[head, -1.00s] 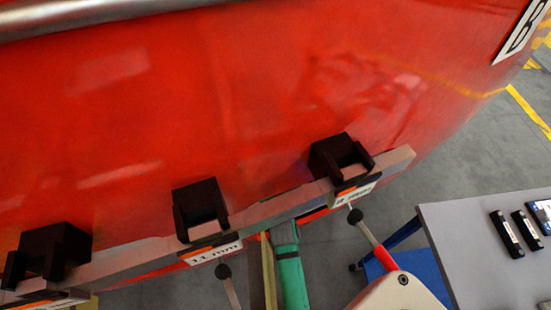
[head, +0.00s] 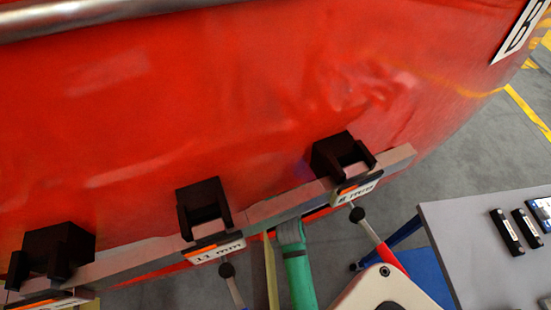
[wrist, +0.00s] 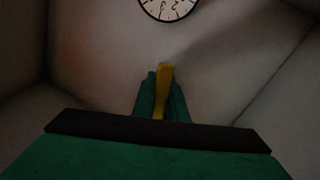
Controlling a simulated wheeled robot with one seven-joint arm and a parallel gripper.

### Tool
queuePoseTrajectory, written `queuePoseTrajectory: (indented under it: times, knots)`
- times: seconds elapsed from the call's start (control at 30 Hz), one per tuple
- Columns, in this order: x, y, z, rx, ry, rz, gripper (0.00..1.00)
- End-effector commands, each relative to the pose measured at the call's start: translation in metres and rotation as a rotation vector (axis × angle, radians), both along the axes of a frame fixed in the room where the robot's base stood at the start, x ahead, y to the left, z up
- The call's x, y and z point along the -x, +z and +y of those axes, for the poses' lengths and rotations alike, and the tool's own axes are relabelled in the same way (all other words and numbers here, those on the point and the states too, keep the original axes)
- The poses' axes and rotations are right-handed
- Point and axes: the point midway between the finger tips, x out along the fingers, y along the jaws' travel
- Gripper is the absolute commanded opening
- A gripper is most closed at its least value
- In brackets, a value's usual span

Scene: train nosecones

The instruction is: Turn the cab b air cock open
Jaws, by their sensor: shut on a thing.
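In the wrist view a yellow lever (wrist: 165,90) stands upright between the two green fingers of my gripper (wrist: 164,85). It looks like the handle of the air cock. The fingers are closed around it, one on each side, and its tip shows just beyond them. The cock's body and the lower part of the lever are hidden behind the gripper. The recess around it is dim. In the head view neither the cock nor my fingers show.
In the wrist view a round white dial (wrist: 168,5) is above the lever, among pale walls. In the head view a red nosecone (head: 200,110) fills the left and middle, with black brackets (head: 203,205) along a rail. A grey table (head: 460,225) stands at the right.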

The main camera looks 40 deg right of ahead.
Motion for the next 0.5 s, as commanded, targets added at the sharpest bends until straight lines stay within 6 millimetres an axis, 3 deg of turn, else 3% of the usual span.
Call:
queuePoseTrajectory:
  times: [0.13, 0.17, 0.23, 0.5]
  knots:
    - [0.0, -0.0005, 0.0002, 0.0, 0.001, 0.0, 0.0]
    - [0.0, -0.0005, 0.0002, -0.001, 0.0, 0.0, 0.15]
    - [0.0, -0.0004, 0.0001, -0.001, 0.0, -0.001, 0.31]
    - [-0.0003, -0.0002, 0.0005, -0.002, 0.001, -0.001, 0.31]
